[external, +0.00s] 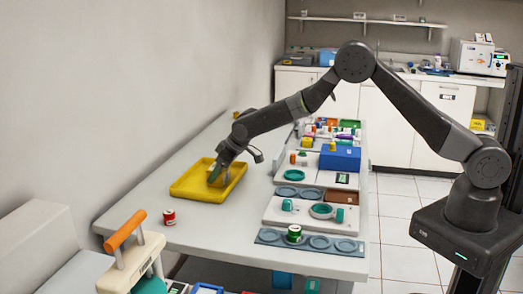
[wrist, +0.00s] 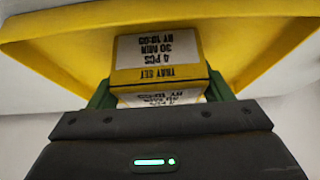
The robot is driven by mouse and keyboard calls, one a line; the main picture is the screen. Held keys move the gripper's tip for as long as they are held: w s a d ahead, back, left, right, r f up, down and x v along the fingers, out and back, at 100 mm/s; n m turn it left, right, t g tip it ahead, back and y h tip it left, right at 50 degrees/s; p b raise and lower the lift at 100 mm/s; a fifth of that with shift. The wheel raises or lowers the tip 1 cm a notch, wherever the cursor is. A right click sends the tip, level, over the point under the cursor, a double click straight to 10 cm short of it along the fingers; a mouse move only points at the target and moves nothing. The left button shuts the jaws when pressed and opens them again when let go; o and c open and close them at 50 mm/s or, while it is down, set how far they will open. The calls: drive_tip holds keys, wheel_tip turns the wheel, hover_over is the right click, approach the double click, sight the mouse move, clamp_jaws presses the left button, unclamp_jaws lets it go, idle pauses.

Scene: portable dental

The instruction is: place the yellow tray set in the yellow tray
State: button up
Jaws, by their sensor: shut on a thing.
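The yellow tray (external: 183,191) lies on the left part of the white table in the external view. Its yellow inside and rim fill the top of the wrist view (wrist: 60,42). My gripper (external: 217,177) reaches down over the tray's right part. Its green fingers (wrist: 160,93) are shut on the tray set (wrist: 158,72), a small box with a yellow band reading "TRAY SET" and white printed faces. The box is over or inside the tray; I cannot tell whether it touches the bottom. In the external view the fingers and arm largely hide it.
A red and white small can (external: 169,217) stands on the table in front of the tray. To the right are a blue strip with round wells (external: 318,242), white trays with teal items, and a blue box (external: 340,157). The table between tray and strip is clear.

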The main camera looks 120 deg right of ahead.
drive_tip(key=o, duration=0.7)
drive_tip(key=shift+f, duration=0.15)
drive_tip(key=o, duration=0.4)
drive_tip(key=shift+r, duration=0.35)
drive_tip(key=b+v, duration=0.1)
drive_tip(key=v, duration=1.1)
drive_tip(key=shift+b, duration=0.4)
drive_tip(key=shift+f, duration=0.25)
